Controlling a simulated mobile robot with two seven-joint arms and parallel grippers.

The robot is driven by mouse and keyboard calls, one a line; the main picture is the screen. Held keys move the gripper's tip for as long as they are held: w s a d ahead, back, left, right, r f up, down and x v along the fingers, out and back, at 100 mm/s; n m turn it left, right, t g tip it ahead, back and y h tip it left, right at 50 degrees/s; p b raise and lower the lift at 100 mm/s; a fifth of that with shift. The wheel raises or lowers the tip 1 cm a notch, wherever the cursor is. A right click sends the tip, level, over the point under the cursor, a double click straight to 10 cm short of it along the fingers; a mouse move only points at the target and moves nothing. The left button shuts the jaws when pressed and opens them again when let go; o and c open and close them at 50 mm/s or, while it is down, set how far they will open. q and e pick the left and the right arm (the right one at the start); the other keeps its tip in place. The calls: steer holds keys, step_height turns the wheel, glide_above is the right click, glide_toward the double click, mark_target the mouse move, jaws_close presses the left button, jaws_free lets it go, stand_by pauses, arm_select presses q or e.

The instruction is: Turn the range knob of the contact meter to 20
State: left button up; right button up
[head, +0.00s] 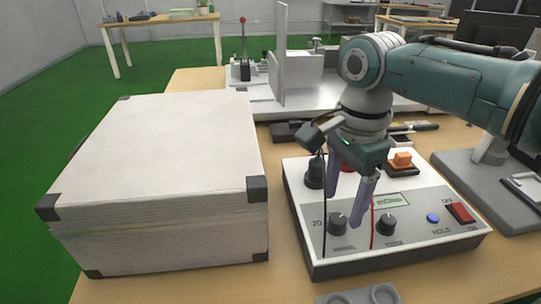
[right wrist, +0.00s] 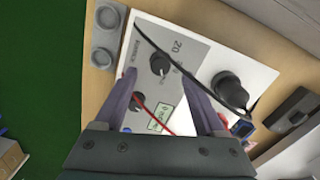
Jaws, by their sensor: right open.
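The contact meter (head: 415,251) is a white box with a grey sloped front panel, also seen in the right wrist view (right wrist: 207,58). Its left dark knob (head: 338,222) has a "20" label beside it and shows in the right wrist view (right wrist: 160,64). A second dark knob (head: 386,225) is to its right, below a small green display (head: 392,200). Pointer directions are too small to read surely. My right gripper (head: 346,205) is open and empty, pointing down over the panel, its fingertips close to the left knob; contact is unclear. My left gripper is not in view.
A large white case (head: 150,180) stands close at the left. Black (head: 324,215) and red (head: 373,228) wires cross the panel. A blue button (head: 432,218) and red switch (head: 461,212) are at its right. A grey two-cup tray (head: 357,297) lies in front.

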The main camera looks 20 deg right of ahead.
mark_target(338, 218)
steer(key=shift+f+b, duration=0.65)
steer(key=shift+f, duration=1.35)
jaws_close()
